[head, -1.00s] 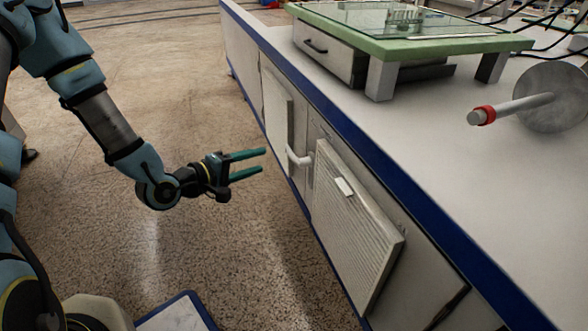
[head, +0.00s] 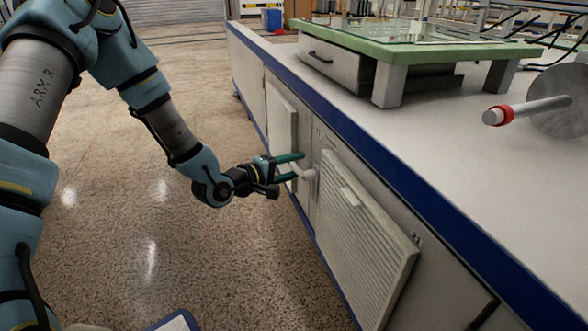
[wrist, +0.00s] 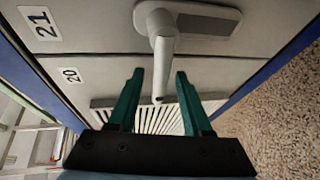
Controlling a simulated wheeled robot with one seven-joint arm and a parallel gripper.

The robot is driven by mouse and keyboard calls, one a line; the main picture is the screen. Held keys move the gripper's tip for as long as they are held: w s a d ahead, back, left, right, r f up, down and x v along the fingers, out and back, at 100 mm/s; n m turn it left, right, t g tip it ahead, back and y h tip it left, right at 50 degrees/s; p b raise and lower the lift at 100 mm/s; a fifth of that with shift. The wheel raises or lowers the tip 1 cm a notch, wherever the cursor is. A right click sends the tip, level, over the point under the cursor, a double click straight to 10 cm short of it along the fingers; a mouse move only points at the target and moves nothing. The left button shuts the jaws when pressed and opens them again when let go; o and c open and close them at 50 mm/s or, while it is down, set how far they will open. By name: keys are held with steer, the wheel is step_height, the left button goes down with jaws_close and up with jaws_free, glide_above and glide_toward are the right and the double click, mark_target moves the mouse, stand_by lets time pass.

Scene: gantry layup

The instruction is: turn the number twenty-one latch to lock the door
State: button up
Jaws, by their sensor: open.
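The latch (wrist: 161,45) is a light grey lever on a round pivot with a grey oval plate, beside the "21" label (wrist: 41,22) in the wrist view. Its lever reaches across the door seam toward the side with the "20" label. In the head view the latch (head: 309,175) sits on the cabinet front, partly hidden by the fingers. My gripper (head: 299,166) has green fingers and is open at the latch. In the wrist view my gripper (wrist: 160,76) has the lever's free end between its fingers, with a gap visible on each side.
The louvered panel (head: 365,235) stands out from the cabinet front, nearer than the latch. Another panel (head: 282,128) lies beyond it. The blue-edged countertop (head: 440,165) overhangs above. Open speckled floor (head: 130,240) lies to the left.

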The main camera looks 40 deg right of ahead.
steer(key=shift+c, duration=0.3)
jaws_close()
stand_by(1.1)
